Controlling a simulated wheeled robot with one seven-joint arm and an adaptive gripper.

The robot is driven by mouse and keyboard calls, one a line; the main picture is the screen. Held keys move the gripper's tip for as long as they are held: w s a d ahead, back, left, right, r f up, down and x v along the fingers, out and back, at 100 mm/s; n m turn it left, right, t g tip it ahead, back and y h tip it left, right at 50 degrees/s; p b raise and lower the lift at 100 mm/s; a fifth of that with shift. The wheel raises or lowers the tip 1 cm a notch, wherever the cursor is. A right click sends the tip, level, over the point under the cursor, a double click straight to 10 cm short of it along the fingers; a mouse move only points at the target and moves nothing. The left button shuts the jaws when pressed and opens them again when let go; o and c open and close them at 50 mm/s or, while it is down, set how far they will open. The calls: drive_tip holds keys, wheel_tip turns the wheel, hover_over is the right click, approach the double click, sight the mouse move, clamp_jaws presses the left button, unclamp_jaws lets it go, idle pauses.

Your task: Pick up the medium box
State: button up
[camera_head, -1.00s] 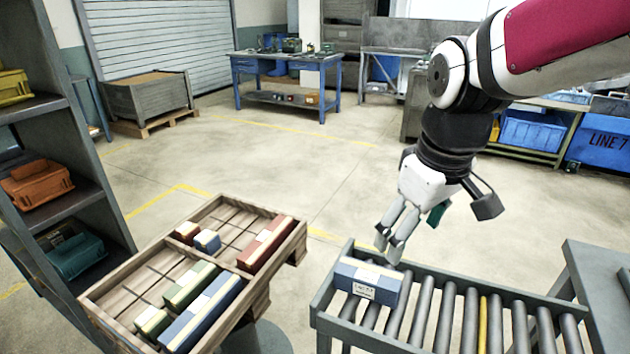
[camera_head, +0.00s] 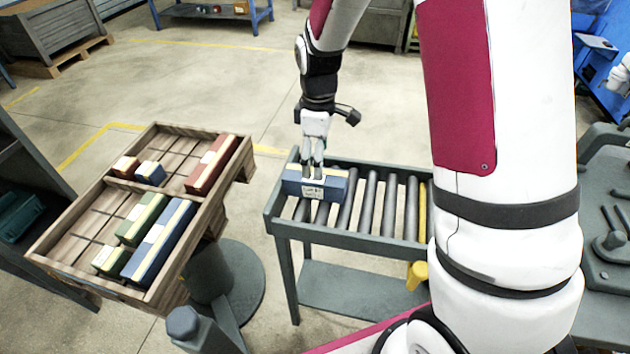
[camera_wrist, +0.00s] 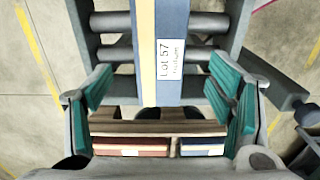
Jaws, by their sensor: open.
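A blue box (camera_head: 330,188) with a cream stripe and a white label lies on the left end of the grey roller conveyor. In the wrist view the box (camera_wrist: 143,40) runs down from the top edge, and its label starts with "Lot 57"; the smaller line is blurred. My gripper (camera_head: 313,165) is above the box and points down, its fingertips close to the box top. In the wrist view the green finger pads stand open to the left and right of the box, with a gap on each side. I cannot tell whether the tips reach below its top.
A divided wooden tray (camera_head: 92,203) on a stand is left of the conveyor (camera_head: 275,225). It holds red, green and blue boxes of several sizes, including a long blue box (camera_head: 160,243). Conveyor side rails border the blue box.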

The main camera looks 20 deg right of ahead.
sight(316, 183)
drive_tip(key=shift+w+a+f, duration=0.1)
drive_tip(key=shift+f, duration=2.1)
drive_tip(key=shift+w+a+f, duration=0.1)
drive_tip(key=shift+f, duration=2.1)
drive_tip(key=shift+r, duration=0.1)
clamp_jaws()
